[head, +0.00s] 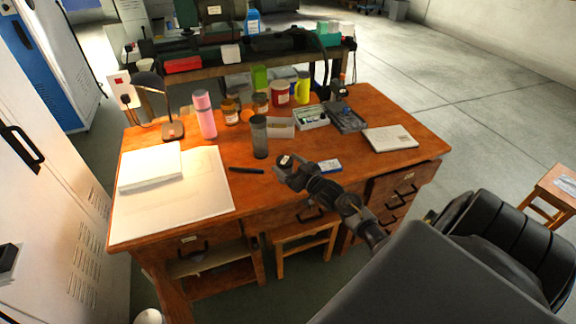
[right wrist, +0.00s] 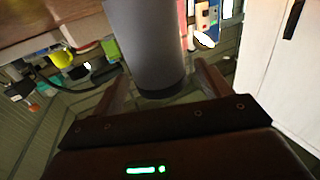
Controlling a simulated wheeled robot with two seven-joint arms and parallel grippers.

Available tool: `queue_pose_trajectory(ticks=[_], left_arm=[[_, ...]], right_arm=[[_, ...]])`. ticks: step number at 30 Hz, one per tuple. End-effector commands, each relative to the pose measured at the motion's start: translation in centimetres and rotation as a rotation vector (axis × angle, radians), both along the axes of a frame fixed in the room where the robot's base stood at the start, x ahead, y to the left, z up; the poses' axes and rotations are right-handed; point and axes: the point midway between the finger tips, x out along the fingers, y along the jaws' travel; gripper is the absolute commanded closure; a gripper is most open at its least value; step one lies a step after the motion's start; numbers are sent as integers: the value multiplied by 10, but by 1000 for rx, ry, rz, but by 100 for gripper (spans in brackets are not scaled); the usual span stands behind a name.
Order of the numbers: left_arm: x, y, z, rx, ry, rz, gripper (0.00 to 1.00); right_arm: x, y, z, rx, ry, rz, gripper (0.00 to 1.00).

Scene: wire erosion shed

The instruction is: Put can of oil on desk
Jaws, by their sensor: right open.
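A dark grey cylinder (head: 259,137) stands upright on the wooden desk (head: 290,200), near its middle. It may be the can of oil; no label is readable. My right gripper (head: 284,166) is over the desk, just right of and nearer than the cylinder. In the right wrist view the grey cylinder (right wrist: 146,45) shows large between the two spread fingers (right wrist: 160,80). The gripper is open and not closed on it; contact cannot be told. My left gripper is not in view.
A pink bottle (head: 205,115), a red tin (head: 280,94) and a yellow bottle (head: 302,87) stand behind. A lamp (head: 160,105) and papers (head: 205,190) are at left. A black pen (head: 246,170) and blue box (head: 330,166) lie in front. A stool (head: 303,246) is below.

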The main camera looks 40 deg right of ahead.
Motion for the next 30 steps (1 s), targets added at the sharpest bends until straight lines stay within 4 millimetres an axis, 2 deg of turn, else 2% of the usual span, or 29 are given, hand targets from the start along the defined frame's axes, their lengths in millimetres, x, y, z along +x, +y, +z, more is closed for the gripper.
queue_pose_trajectory(ticks=[2,5,18,24,30], left_arm=[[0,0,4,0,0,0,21],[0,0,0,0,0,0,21],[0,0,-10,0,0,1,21],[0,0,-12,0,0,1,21],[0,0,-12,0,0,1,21]], right_arm=[[0,0,5,0,-1,0,23],[-12,-1,1,0,3,0,23],[-99,-5,1,0,2,1,23],[-117,-6,2,-1,0,0,23],[-120,-7,3,0,-1,0,23]])
